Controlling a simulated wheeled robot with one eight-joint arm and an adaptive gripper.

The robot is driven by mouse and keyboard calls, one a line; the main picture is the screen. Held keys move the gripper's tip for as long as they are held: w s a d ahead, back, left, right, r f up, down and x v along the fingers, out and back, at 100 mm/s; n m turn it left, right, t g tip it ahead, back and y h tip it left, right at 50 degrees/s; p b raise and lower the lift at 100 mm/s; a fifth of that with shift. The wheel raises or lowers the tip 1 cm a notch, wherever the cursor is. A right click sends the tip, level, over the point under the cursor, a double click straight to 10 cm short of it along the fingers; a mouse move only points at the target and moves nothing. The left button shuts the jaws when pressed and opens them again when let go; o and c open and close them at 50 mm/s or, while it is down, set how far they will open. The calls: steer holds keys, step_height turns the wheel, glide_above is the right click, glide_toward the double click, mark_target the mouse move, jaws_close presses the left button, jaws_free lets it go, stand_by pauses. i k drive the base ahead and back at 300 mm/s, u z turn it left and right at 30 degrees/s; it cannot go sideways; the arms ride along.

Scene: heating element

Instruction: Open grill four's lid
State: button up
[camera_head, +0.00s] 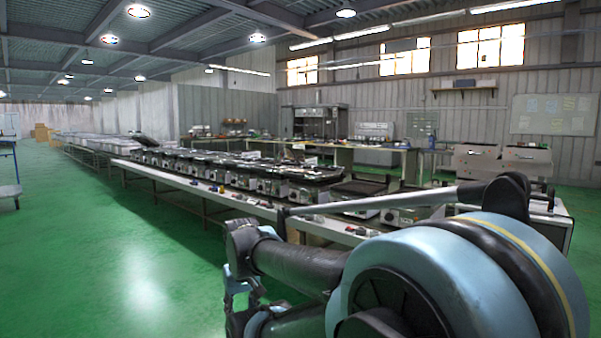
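A long row of grills (240,170) with dark tops and light front panels stands on a long bench. No number marking is readable, so I cannot tell which one is grill four. One grill toward the far left end has a raised dark lid (146,141). Another unit with a broad dark top (360,187) stands nearer, toward the right of the row. Most other tops look flat, but they are small and crowded. My arm fills the lower right and hides part of the near end of the bench. My gripper is not clearly visible.
The long bench (150,172) runs from far left to near right, with small items along its front edge. More benches stand behind it. Two light-coloured units (527,160) stand at right. The green floor (110,270) at left is clear, apart from a blue cart (8,190) at the edge.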

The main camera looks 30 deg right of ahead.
mark_target(277, 169)
steer(key=z, duration=0.6)
steer(key=i, duration=3.95)
steer(key=u, duration=0.15)
